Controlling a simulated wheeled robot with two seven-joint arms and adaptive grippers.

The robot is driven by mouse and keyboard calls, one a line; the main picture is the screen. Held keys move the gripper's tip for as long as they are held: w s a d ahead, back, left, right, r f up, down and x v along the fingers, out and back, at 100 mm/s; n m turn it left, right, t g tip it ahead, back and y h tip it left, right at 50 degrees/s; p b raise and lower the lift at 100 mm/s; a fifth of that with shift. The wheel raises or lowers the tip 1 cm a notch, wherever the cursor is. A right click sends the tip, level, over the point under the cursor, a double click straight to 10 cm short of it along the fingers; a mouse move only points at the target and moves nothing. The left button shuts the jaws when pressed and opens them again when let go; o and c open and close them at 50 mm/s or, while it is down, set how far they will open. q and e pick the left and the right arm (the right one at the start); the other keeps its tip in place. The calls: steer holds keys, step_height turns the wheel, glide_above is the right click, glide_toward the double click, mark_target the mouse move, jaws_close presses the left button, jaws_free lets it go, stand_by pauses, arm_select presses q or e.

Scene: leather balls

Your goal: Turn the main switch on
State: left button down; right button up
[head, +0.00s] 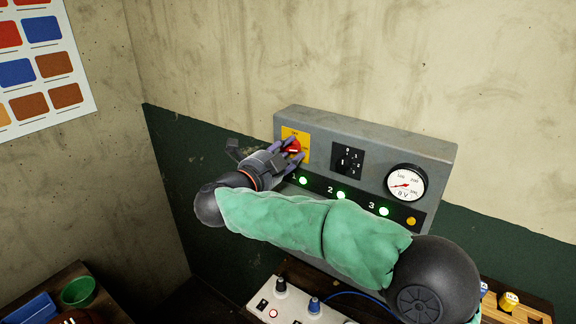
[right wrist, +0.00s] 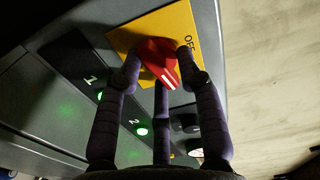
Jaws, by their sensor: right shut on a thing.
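The main switch is a red rotary knob (head: 293,146) on a yellow plate (head: 304,138) at the upper left of the grey panel (head: 375,135). My right gripper (head: 288,152) is at the knob, its fingers closed around it. In the right wrist view the fingers of my gripper (right wrist: 164,68) press on both sides of the red knob (right wrist: 158,62). A white mark shows on the knob's end, and "OFF" is readable near one edge of the yellow plate (right wrist: 190,22). My left gripper is not in view.
Green lamps (head: 341,195) glow in a numbered row. A black selector (head: 347,160) and a dial gauge (head: 406,183) sit right of the switch. A white box with knobs (head: 297,303) stands below. A green bowl (head: 78,291) is at lower left.

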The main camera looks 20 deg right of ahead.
steer(key=shift+a+f+m+b, duration=0.1)
steer(key=shift+f+m+b, duration=0.4)
steer(key=shift+m+b, duration=0.6)
steer(key=o, duration=0.9)
steer(key=shift+c, duration=0.2)
steer(key=shift+r, duration=0.15)
steer(key=shift+r, duration=0.1)
steer(key=v, duration=1.2)
